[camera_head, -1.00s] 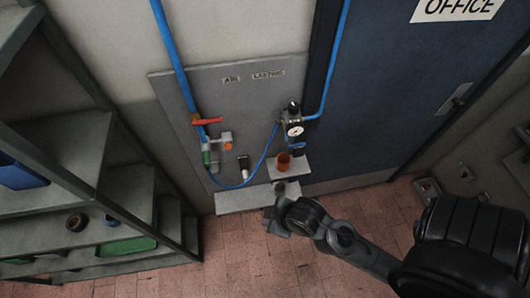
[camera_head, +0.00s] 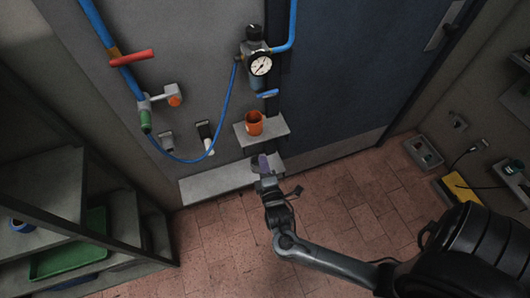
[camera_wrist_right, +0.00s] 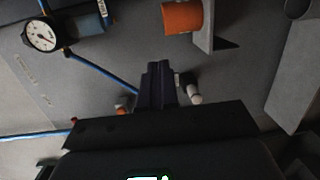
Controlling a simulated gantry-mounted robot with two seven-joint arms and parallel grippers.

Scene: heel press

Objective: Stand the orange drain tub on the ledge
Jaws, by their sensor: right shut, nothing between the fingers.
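The orange drain tub (camera_head: 254,123) stands upright, open end up, on a small grey ledge (camera_head: 276,134) on the wall panel, below the pressure gauge. In the right wrist view the tub (camera_wrist_right: 182,17) rests against the ledge (camera_wrist_right: 205,28). My right gripper (camera_head: 263,162) is just below and in front of the ledge, apart from the tub. Its fingers (camera_wrist_right: 158,85) are together with nothing between them. My left gripper is in neither view.
A gauge with regulator (camera_head: 258,64) hangs above the tub. A blue hose (camera_head: 224,118) loops to the left. A longer grey shelf (camera_head: 215,184) sits lower down. A rack with a green tray (camera_head: 75,245) stands left. Brick floor in front is clear.

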